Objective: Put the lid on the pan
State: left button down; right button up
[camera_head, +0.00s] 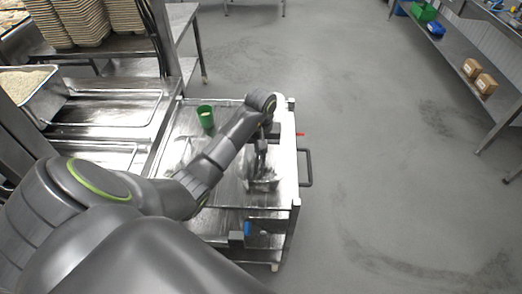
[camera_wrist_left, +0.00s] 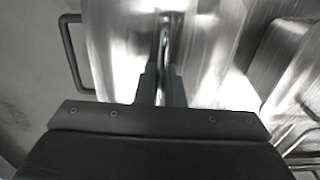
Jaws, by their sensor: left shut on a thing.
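My left gripper (camera_head: 261,162) reaches over the steel cart and points down. In the left wrist view its two fingers (camera_wrist_left: 161,80) are closed on a thin upright handle of a shiny metal lid (camera_wrist_left: 205,50). In the head view the lid (camera_head: 264,184) shows as a small bright metal piece right below the fingers. I cannot tell whether it touches the cart top. A metal pan filled with rice (camera_head: 62,91) stands at the far left, partly cut off by the picture edge and a dark post. My right gripper is not in view.
The steel cart (camera_head: 233,190) has a side handle (camera_head: 307,168) and carries a green cup (camera_head: 205,117). Steel counter wells (camera_head: 110,108) lie to its left. Stacked trays (camera_head: 75,20) stand behind. The floor to the right is clear up to a shelf with boxes (camera_head: 472,68).

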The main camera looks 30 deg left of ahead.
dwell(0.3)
pick_arm(q)
jog(key=c, duration=1.5)
grip_release()
jog(key=shift+o, duration=0.2)
jog(key=shift+r, duration=0.3)
notch_tip(320, 180, up, 3)
jog(key=shift+r, duration=0.1)
notch_tip(320, 180, up, 14)
jog(key=p, duration=1.3)
jog(key=shift+f, duration=0.2)
